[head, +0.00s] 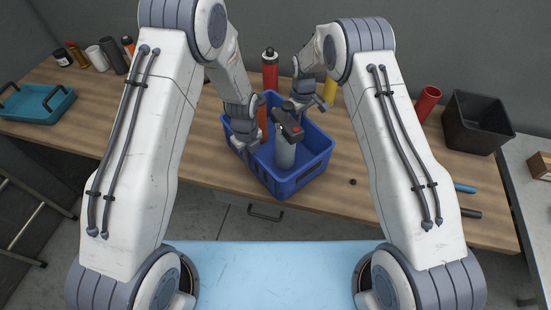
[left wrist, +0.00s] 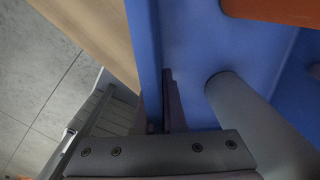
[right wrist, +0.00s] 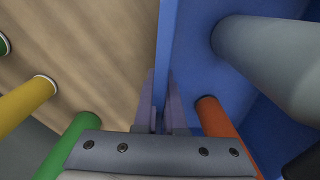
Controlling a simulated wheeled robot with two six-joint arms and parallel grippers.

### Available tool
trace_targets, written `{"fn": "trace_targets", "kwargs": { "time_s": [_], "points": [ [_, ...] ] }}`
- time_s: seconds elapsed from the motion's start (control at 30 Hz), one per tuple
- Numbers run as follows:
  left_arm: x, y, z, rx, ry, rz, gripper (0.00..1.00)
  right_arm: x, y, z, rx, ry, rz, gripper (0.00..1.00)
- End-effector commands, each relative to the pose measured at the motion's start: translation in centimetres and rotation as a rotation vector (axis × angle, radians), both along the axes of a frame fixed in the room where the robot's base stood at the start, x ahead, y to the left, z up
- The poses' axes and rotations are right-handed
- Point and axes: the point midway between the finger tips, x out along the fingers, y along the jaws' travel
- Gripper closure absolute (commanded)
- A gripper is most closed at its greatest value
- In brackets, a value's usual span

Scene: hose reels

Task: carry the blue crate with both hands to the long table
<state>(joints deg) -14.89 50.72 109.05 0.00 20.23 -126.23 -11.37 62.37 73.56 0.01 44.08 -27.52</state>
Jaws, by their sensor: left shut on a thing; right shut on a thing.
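The blue crate (head: 302,181) is at the middle of the long wooden table (head: 190,132); I cannot tell whether it rests on the top or is just above. Inside stand a grey bottle (head: 286,155) with a dark and red head and an orange cylinder (head: 262,118). My left gripper (head: 243,143) is shut on the crate's left wall, and this wall shows between its fingers in the left wrist view (left wrist: 168,110). My right gripper (head: 304,106) is shut on the far right wall, also seen in the right wrist view (right wrist: 160,105).
Behind the crate stand a red bottle (head: 270,70) and a yellow one (head: 330,90). A teal tray (head: 38,103) and several bottles are at left. A red cup (head: 428,102) and a black bin (head: 476,122) are at right. A pale blue surface (head: 275,275) is nearest me.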

Motion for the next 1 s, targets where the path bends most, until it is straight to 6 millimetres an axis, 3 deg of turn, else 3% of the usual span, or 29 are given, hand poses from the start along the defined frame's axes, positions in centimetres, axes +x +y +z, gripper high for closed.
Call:
{"fn": "trace_targets", "kwargs": {
  "time_s": [0.17,0.2,0.27,0.67,1.0],
  "points": [
    [0.0,0.0,-1.2,0.0,0.0,0.0,1.0,0.1,0.0,-1.1,0.0,-0.004,0.0,1.0],
    [0.0,0.0,-1.0,0.0,0.001,0.0,0.81,0.1,0.0,-1.0,0.0,-0.001,0.0,0.81],
    [-0.1,0.0,-0.9,0.0,0.001,0.0,0.63,0.0,0.0,-0.9,0.0,-0.001,0.0,0.63],
    [0.1,0.0,-0.3,0.0,-0.001,0.0,0.63,0.0,0.0,-0.9,0.0,0.0,0.0,0.63],
    [0.1,0.0,6.3,-0.001,-0.005,0.0,0.63,0.0,0.0,-0.9,0.0,0.0,0.0,0.63]
  ]
}}
